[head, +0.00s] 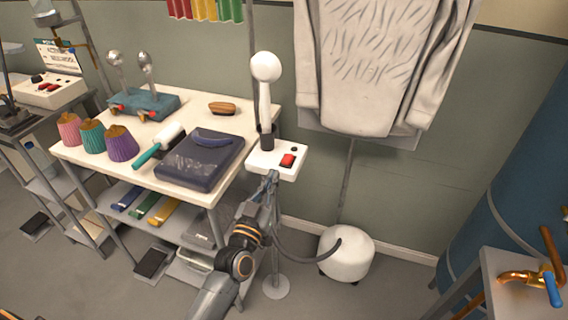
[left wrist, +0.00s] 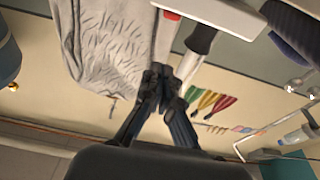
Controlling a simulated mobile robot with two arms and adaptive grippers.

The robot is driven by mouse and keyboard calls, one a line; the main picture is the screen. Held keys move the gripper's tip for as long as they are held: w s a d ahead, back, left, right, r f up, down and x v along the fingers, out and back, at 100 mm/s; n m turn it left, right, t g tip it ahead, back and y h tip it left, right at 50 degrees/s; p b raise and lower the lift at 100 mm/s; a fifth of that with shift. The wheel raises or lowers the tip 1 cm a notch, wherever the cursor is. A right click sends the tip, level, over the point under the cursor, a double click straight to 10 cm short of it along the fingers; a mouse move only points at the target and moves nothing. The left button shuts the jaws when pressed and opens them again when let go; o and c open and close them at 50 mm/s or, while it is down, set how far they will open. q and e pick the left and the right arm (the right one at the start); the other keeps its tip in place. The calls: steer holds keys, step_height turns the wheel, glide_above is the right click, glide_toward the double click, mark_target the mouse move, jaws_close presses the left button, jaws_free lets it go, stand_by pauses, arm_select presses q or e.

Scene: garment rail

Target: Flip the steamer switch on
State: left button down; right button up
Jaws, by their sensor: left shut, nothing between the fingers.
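The red steamer switch (head: 287,160) sits on a small white panel (head: 262,157) on a stand beside the table. The switch's on or off position is too small to tell. A white steamer head (head: 265,67) with a dark grip stands upright at the panel. My left gripper (head: 270,181) is shut and empty just below the panel's front edge; contact cannot be told. In the left wrist view the shut fingertips (left wrist: 159,76) are near the white panel (left wrist: 222,14), with a bit of the red switch (left wrist: 172,15) at the top edge. My right gripper is not in view.
The white steamer base (head: 346,253) stands on the floor with a hose. A pale garment (head: 365,60) hangs behind on the right. The table (head: 190,125) at left holds a dark folded item (head: 200,160), a lint roller (head: 160,145) and thread cones (head: 121,143).

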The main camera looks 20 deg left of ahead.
arm_select(q)
step_height(320, 180, up, 2)
steer(key=p, duration=0.1)
glide_above(283, 170)
steer(key=shift+s+d, duration=0.1)
steer(key=shift+s, duration=0.1)
steer(key=f, duration=0.3)
steer(key=shift+w, duration=0.3)
steer(key=shift+s+f, duration=0.15)
steer(key=shift+f, duration=0.35)
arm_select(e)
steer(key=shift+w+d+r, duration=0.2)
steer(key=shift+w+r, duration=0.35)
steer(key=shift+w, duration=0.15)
